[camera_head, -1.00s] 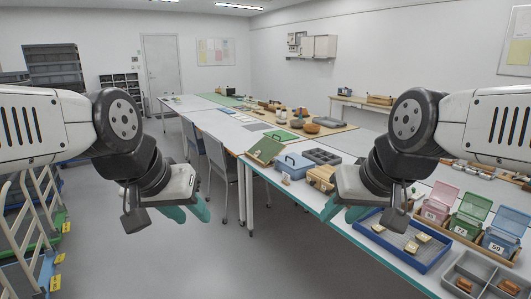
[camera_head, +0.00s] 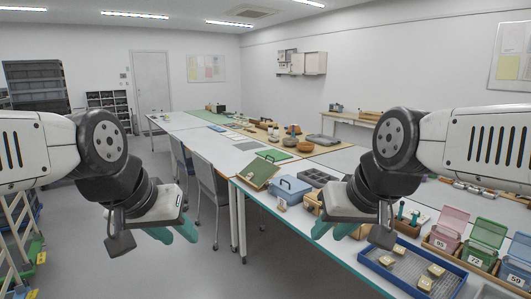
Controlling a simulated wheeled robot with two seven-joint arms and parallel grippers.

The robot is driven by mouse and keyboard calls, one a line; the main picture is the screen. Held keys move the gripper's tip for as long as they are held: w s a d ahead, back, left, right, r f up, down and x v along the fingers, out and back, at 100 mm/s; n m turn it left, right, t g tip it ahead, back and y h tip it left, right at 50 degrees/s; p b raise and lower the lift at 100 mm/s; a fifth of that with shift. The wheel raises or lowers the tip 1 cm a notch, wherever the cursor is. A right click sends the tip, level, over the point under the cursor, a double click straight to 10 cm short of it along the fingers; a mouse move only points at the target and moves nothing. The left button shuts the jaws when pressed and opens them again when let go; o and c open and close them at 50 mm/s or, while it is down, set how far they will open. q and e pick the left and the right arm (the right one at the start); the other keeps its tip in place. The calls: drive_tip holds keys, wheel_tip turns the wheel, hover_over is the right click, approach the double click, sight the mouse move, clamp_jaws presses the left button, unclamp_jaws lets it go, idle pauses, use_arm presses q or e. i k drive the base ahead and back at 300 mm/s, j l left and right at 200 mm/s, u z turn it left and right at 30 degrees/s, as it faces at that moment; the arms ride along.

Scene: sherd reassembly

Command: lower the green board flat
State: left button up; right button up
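The green board (camera_head: 259,172) has a green face and a pale edge. It stands tilted at the left edge of the long table, beside a blue-grey box with a handle (camera_head: 288,192). What props it up is hidden. My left gripper (camera_head: 172,232) is in front of the table, over the floor, with its teal fingers apart and empty. My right gripper (camera_head: 333,230) is near the table's front edge, with its teal fingers apart and empty. Both are well short of the board and not touching it.
A flat green mat (camera_head: 273,155) lies behind the board. A dark compartment tray (camera_head: 317,178) is right of the blue-grey box. A blue tray (camera_head: 372,259) and coloured lidded boxes (camera_head: 487,236) are at the right. Chairs (camera_head: 209,184) stand along the table's left side.

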sight(263, 170)
drive_tip(key=i+j, duration=0.2)
drive_tip(key=i, duration=0.6)
drive_tip(key=i+j, duration=0.15)
drive_tip(key=i, duration=0.7)
drive_tip(key=i+j, duration=0.2)
drive_tip(key=i, duration=0.6)
drive_tip(key=i+j, duration=0.15)
drive_tip(key=i, duration=0.65)
drive_tip(key=j+u, duration=0.05)
